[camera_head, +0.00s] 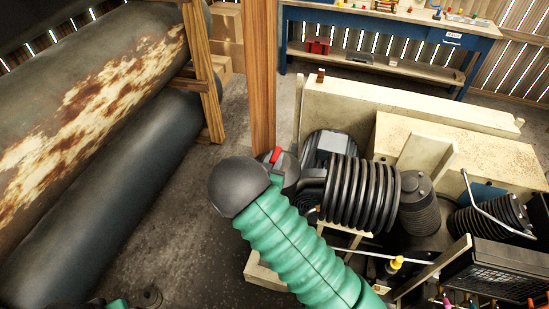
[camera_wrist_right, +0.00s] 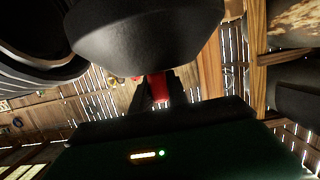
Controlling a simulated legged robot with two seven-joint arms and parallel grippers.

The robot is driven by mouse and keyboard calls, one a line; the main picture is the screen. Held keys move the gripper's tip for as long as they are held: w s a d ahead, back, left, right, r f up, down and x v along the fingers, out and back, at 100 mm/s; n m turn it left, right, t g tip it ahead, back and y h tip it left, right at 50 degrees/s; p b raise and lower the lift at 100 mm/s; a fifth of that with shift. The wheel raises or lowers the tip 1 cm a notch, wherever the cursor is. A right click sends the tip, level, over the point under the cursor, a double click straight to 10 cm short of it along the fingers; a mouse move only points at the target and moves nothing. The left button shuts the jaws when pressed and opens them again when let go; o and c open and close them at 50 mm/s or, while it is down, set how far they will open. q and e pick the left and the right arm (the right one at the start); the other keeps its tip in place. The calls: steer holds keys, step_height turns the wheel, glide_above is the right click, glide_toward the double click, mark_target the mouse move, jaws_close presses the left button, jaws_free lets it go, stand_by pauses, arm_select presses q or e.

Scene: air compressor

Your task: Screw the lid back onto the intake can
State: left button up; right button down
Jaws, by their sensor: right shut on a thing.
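My right arm comes in from the lower right as a green ribbed sleeve ending in a dark grey dome. My right gripper (camera_head: 277,160) is at the dark intake can (camera_head: 291,170), mostly hidden by that dome and sleeve. A small red part (camera_head: 276,154) shows at the can's upper left edge. In the right wrist view the dark fingers (camera_wrist_right: 156,92) are shut on the red part (camera_wrist_right: 158,86), below a large dark rounded body (camera_wrist_right: 145,35). I cannot tell lid from can, or whether they are seated together.
A black ribbed cylinder (camera_head: 362,195) and finned parts (camera_head: 420,207) lie right of the can, with a cream housing (camera_head: 480,150) behind. A wooden post (camera_head: 262,75) stands close behind. A rusty tank (camera_head: 95,95) is at left; open floor (camera_head: 185,225) lies between.

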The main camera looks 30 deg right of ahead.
steer(key=shift+f, duration=0.35)
steer(key=c, duration=1.2)
jaws_free()
steer(key=shift+r, duration=0.1)
steer(key=b+v, duration=0.2)
steer(key=v, duration=1)
steer(key=shift+w, duration=0.1)
